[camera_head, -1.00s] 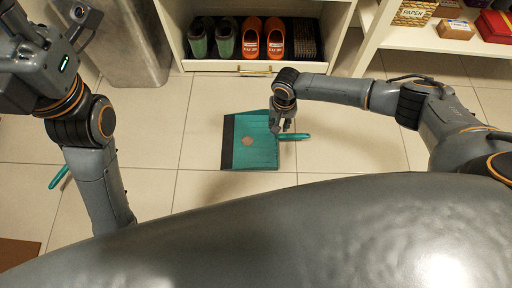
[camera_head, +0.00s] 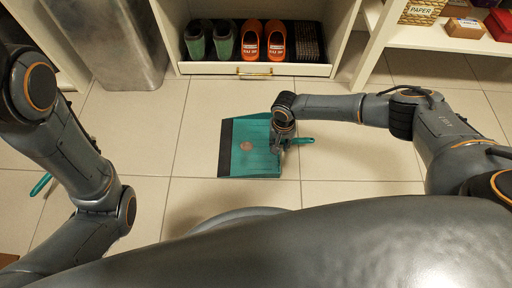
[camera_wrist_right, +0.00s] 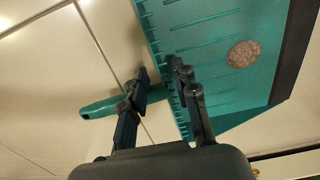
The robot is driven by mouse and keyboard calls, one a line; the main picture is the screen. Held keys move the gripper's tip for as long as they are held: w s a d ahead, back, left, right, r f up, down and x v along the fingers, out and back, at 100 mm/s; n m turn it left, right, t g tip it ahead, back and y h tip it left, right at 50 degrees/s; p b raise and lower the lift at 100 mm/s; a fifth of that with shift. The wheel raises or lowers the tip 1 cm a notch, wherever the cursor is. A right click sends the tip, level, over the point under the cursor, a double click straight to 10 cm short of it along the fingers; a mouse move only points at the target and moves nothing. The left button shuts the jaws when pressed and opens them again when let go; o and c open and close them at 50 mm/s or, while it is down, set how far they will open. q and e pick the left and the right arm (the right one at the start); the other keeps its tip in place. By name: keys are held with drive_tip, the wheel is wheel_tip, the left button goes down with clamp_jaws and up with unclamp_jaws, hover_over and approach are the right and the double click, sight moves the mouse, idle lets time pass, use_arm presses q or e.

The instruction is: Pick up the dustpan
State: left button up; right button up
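The teal dustpan (camera_head: 262,158) lies on the tiled floor in the head view, with a dark strip along its left edge and its handle (camera_head: 303,140) pointing right. A round brownish patch or disc (camera_head: 246,146) is on its pan. My right gripper (camera_head: 279,146) is low over the dustpan's right edge, where the handle begins. In the right wrist view, its two fingers (camera_wrist_right: 160,72) are apart, one across the teal handle (camera_wrist_right: 100,107) and one by the pan's ribbed edge (camera_wrist_right: 225,95). I cannot tell whether they touch it. My left gripper is out of view.
A white cubby (camera_head: 255,70) with green shoes (camera_head: 210,40) and orange shoes (camera_head: 264,40) stands behind the dustpan. A metal bin (camera_head: 125,45) is at the back left. A teal item (camera_head: 41,184) shows partly beside my left arm. Floor around the dustpan is clear.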

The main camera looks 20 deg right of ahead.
wheel_tip(320, 180, down, 3)
drive_tip(key=shift+b, duration=0.75)
drive_tip(key=shift+c, duration=0.5)
drive_tip(key=shift+r, duration=0.1)
clamp_jaws()
